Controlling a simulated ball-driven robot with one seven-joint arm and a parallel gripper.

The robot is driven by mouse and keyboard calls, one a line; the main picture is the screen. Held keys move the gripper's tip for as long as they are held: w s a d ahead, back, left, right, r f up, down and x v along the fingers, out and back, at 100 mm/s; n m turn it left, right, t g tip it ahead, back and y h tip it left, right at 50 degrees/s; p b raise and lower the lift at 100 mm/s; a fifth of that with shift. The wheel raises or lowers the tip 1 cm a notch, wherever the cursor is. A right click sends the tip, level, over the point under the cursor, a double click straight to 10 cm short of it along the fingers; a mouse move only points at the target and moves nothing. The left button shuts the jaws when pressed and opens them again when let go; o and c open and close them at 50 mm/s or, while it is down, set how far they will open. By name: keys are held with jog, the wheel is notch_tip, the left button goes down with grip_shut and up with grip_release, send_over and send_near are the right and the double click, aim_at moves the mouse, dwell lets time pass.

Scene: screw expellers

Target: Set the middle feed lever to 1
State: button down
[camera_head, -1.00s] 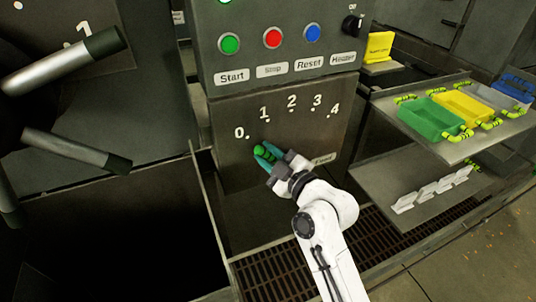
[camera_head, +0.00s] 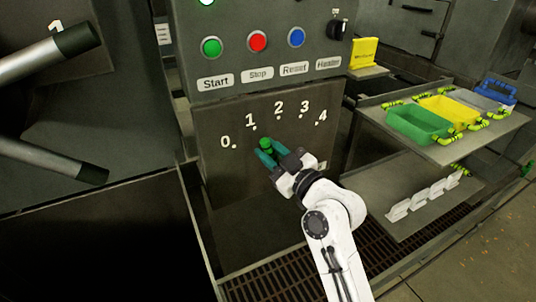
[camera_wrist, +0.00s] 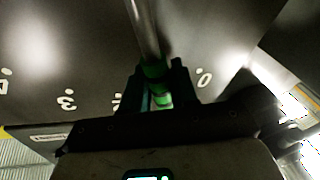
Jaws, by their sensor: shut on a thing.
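The feed lever (camera_head: 265,143) has a green grip end and stands in front of the grey panel with the marks 0 to 4. In the head view its tip appears just below and right of the 1 (camera_head: 249,120). My gripper (camera_head: 266,155) is shut on the grip. In the wrist view the lever's metal shaft (camera_wrist: 143,28) runs down to the green end between my fingers (camera_wrist: 157,88). There the 0 (camera_wrist: 203,80) shows to its right and the 3 (camera_wrist: 67,101) to its left. The 1 is hidden there.
Start, Stop and Reset buttons (camera_head: 257,42) and a black Heater knob (camera_head: 337,28) sit above the scale. Two large lever handles (camera_head: 75,38) project at left. A shelf (camera_head: 460,150) with green and yellow trays stands at right. A floor grating (camera_head: 270,280) lies below.

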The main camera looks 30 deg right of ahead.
jog(key=c, duration=1.3)
grip_release()
jog(key=shift+o, duration=0.2)
jog(key=shift+s, duration=0.1)
jog(key=b+v, duration=0.2)
jog(key=v, duration=0.8)
jog(key=shift+s+d, duration=0.15)
jog(key=shift+s, duration=0.15)
jog(key=shift+f, duration=0.1)
jog(key=s+a+f+m+g+h+p, duration=0.1)
jog(key=s+f+g, duration=0.3)
jog(key=f, duration=0.4)
jog(key=s+a+f+m+g+p, duration=0.2)
jog(key=s+f+g, duration=0.3)
jog(key=f, duration=0.2)
jog(key=s+d+f+m+g+h, duration=0.1)
jog(key=s+f+g, duration=0.2)
jog(key=s, duration=0.3)
jog(key=s+d+f+m+g+h+p, duration=0.1)
jog(key=s+f+m+g, duration=0.1)
jog(key=s, duration=0.4)
jog(key=s+d+f+m+g+h, duration=0.1)
jog(key=s+d+f+g, duration=0.1)
jog(key=s, duration=0.5)
jog(key=shift+f+m+g+h+p, duration=0.3)
jog(key=shift+f+g+h, duration=0.1)
jog(key=shift+f+g, duration=0.5)
